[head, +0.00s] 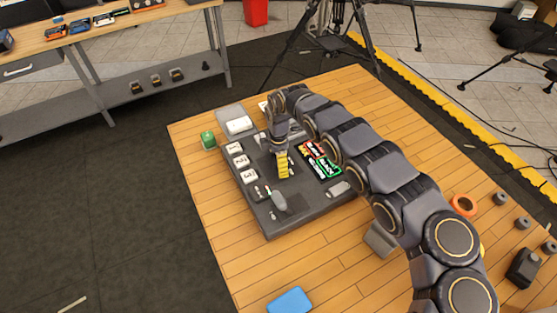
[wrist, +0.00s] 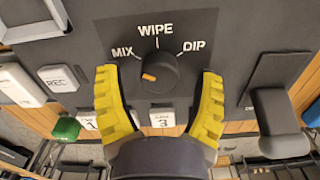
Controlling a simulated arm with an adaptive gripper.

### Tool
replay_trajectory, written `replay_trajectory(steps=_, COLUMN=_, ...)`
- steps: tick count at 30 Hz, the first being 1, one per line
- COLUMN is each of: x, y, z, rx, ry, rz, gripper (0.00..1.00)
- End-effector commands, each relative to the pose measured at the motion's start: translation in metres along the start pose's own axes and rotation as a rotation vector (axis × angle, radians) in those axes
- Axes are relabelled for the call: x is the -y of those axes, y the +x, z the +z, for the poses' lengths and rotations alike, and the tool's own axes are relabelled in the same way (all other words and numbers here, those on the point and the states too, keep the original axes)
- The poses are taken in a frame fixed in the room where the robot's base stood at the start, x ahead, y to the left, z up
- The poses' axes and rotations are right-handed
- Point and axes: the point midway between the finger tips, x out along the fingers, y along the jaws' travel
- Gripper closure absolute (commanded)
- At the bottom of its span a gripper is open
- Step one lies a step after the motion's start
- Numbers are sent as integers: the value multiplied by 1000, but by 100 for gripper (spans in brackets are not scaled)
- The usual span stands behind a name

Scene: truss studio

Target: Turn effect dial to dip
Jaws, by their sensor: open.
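The effect dial (wrist: 158,72) is a dark round knob on a grey panel in the wrist view, with an orange mark at its lower left. White labels MIX, WIPE and DIP (wrist: 194,46) stand around it at left, top and right. The orange mark is away from DIP; I cannot tell exactly which label it lines up with. My gripper (wrist: 158,84) is open, with one yellow finger on each side of the dial and gaps between. In the head view my gripper (head: 283,166) reaches down over the grey console (head: 262,216) and hides the dial.
White buttons (head: 238,154) run along the console's left side. A lever (wrist: 277,115) stands right of the dial. Lit red and green buttons (head: 328,167) lie right of my gripper. A blue block (head: 290,301) lies on the wooden floor.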

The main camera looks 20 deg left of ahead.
Motion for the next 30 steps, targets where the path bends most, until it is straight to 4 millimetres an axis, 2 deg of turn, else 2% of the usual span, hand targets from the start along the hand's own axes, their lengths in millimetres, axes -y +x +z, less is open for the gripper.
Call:
replay_trajectory(steps=6, x=0, y=0, z=0, rx=1, ry=0, rz=1, gripper=33)
replay_trajectory(steps=7, x=0, y=0, z=0, rx=1, ry=0, rz=1, gripper=37)
replay_trajectory(steps=8, x=0, y=0, z=0, rx=1, ry=0, rz=1, gripper=50)
replay_trajectory(steps=9, x=0, y=0, z=0, rx=1, ry=0, rz=1, gripper=67)
replay_trajectory(steps=11, x=0, y=0, z=0, rx=1, ry=0, rz=1, gripper=92)
replay_trajectory(steps=12, x=0, y=0, z=0, rx=1, ry=0, rz=1, gripper=96)
replay_trajectory(steps=23, x=0, y=1, z=0, rx=1, ry=25, rz=1, gripper=96)
replay_trajectory(steps=30, x=0, y=1, z=1, rx=3, ry=140, rz=0, gripper=96)
